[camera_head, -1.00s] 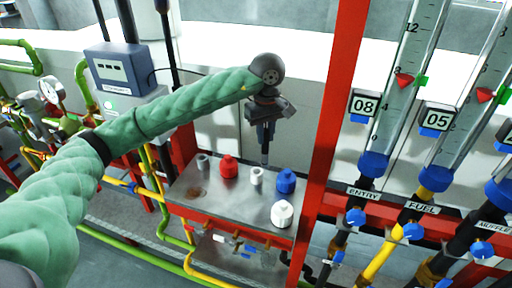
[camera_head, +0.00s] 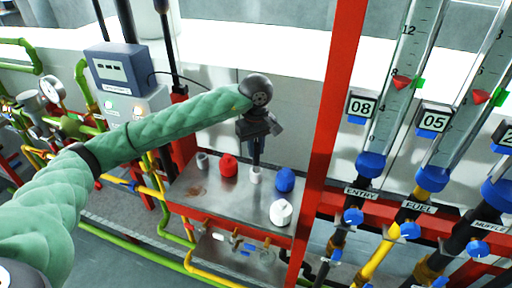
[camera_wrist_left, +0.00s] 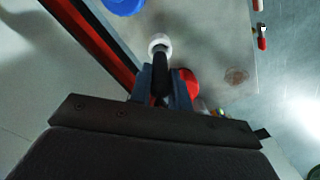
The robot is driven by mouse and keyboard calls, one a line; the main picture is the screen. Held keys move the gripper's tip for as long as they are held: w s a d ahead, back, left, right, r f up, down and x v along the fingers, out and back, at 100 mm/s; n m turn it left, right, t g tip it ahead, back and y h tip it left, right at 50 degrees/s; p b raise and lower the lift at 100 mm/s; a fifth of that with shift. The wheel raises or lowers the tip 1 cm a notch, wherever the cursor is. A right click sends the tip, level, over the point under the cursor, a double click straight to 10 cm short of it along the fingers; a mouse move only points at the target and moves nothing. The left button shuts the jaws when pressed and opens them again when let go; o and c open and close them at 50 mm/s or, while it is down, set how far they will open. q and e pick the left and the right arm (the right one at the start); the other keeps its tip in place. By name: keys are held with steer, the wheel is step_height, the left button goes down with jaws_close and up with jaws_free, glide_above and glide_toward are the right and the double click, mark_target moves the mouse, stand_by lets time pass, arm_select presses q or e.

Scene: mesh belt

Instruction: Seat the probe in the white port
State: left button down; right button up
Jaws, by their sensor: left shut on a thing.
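My left gripper (camera_head: 257,147) points down over the steel panel and is shut on the dark, slim probe (camera_head: 256,160). The probe is upright, with its lower end at the mouth of the small white port (camera_head: 256,176). In the left wrist view the probe (camera_wrist_left: 160,75) runs between the fingers (camera_wrist_left: 161,93) and its far end overlaps the white port's ring (camera_wrist_left: 159,40). I cannot tell whether the tip is inside the port or just above it. My right gripper is not in view.
On the steel panel (camera_head: 225,200), a red cap (camera_head: 228,166) and a grey port (camera_head: 203,160) stand left of the white port. A blue cap (camera_head: 285,180) and a white cap (camera_head: 281,213) stand right. A red post (camera_head: 326,130) rises close on the right.

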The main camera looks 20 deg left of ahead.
arm_select(q)
steer(key=shift+f, duration=0.1)
steer(key=c, duration=1.3)
jaws_free()
steer(key=shift+r, duration=0.45)
steer(key=shift+r+b, duration=0.7)
step_height(320, 180, up, 8)
steer(key=b, duration=0.3)
steer(key=shift+b, duration=0.4)
steer(key=shift+r, duration=1)
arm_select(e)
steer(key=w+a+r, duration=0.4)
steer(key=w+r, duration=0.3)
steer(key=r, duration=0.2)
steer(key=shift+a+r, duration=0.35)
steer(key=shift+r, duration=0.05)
